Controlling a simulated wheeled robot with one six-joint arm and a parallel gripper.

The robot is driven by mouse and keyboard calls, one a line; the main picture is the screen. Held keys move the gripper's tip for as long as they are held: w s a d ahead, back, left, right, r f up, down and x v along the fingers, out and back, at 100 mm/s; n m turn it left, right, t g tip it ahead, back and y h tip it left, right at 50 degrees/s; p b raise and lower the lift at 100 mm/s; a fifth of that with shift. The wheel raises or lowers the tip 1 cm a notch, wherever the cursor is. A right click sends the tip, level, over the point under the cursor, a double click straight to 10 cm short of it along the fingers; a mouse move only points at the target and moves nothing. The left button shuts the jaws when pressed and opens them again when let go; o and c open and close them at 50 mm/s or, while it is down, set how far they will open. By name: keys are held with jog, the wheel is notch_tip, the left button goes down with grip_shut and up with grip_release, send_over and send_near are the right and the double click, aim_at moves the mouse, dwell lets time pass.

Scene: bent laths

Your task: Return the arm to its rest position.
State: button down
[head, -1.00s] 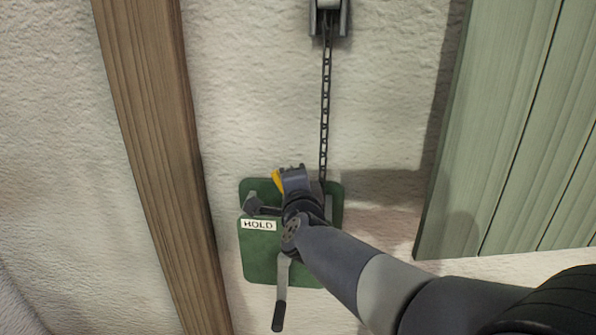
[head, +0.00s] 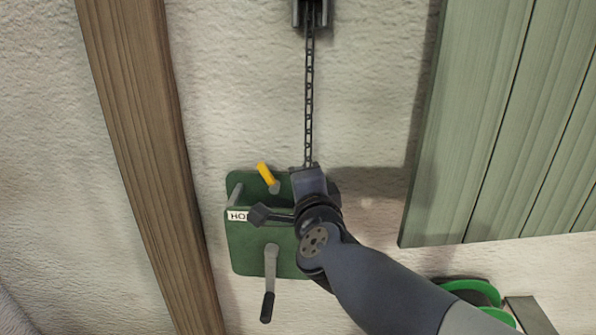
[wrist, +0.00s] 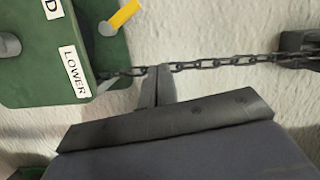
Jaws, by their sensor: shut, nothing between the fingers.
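My gripper shows in the wrist view (wrist: 157,86), its two thin fingers together and empty. They overlap the dark chain (wrist: 215,64) in the picture; I cannot tell whether they touch it. In the head view, my wrist covers the right part of a green wall plate (head: 245,247) and hides the fingers. A lever with a yellow grip (head: 266,173) stands clear of my wrist at the plate's top. It also shows in the wrist view (wrist: 124,17). The plate has a part-covered HOLD label (head: 236,216) and a LOWER label (wrist: 75,74).
A grey crank with a dark handle (head: 267,306) hangs at the plate's front. The chain (head: 309,95) runs up to a dark bracket (head: 311,14). A wooden post (head: 140,130) stands left, a pale green board panel (head: 490,130) right. Bright green objects (head: 475,290) lie lower right.

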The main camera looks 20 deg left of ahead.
jog(key=shift+s+d, duration=0.3)
jog(key=shift+s, duration=0.3)
jog(key=f+x, duration=0.1)
jog(key=x, duration=0.9)
jog(key=f+m+b, duration=0.1)
jog(key=m+b, duration=0.1)
jog(key=b, duration=0.1)
jog(key=d+f+m+t+b, duration=0.1)
jog(key=f+m+b, duration=0.1)
jog(key=m+b, duration=0.1)
jog(key=d+f+m+b, duration=0.1)
jog(key=f+m+b, duration=0.1)
jog(key=b, duration=0.2)
jog(key=shift+w+d+t+y, duration=0.15)
jog(key=shift+w+t+y, duration=0.15)
jog(key=shift+t, duration=0.1)
